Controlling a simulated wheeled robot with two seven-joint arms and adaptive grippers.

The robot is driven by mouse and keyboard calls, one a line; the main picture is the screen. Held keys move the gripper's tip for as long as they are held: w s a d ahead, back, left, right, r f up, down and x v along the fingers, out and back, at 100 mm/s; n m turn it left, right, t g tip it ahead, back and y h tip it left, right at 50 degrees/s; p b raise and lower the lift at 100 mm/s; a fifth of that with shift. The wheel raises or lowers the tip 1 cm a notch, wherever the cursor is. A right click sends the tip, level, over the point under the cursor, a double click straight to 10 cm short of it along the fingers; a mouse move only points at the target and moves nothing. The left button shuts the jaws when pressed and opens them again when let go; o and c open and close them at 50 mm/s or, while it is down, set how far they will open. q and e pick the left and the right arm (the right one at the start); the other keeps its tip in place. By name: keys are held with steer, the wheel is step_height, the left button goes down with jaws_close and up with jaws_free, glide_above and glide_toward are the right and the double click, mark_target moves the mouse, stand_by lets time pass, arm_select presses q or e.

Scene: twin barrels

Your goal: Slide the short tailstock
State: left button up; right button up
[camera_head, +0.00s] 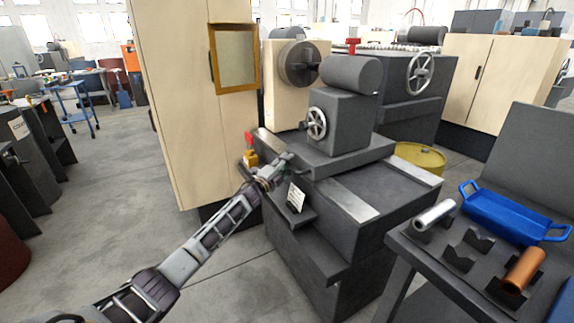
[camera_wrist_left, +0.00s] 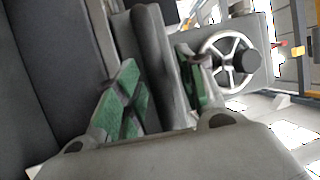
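The tailstock (camera_head: 343,122) is a dark grey block with a thick round barrel on top and a metal handwheel (camera_head: 317,123) on its left. It stands on a grey base plate over the machine bed. My left gripper (camera_head: 283,163) is at the front left corner of that plate, below the handwheel. In the left wrist view its green-padded fingers (camera_wrist_left: 162,92) stand apart, with a long grey part (camera_wrist_left: 153,50) between them. I cannot tell whether the pads touch it. The handwheel also shows there (camera_wrist_left: 230,62). My right gripper is not in view.
A chuck (camera_head: 299,63) on a pale headstock is behind. A tall pale cabinet (camera_head: 185,120) stands left of the machine. A small white placard (camera_head: 296,198) is near the gripper. At right, a table holds a blue tray (camera_head: 515,215) and cylinders on blocks.

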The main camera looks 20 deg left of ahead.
arm_select(q)
steer(key=shift+d, duration=0.15)
steer(key=shift+s, duration=0.2)
steer(key=v, duration=1.1)
steer(key=shift+s, duration=0.3)
stand_by(0.5)
steer(key=shift+f, duration=0.1)
stand_by(0.5)
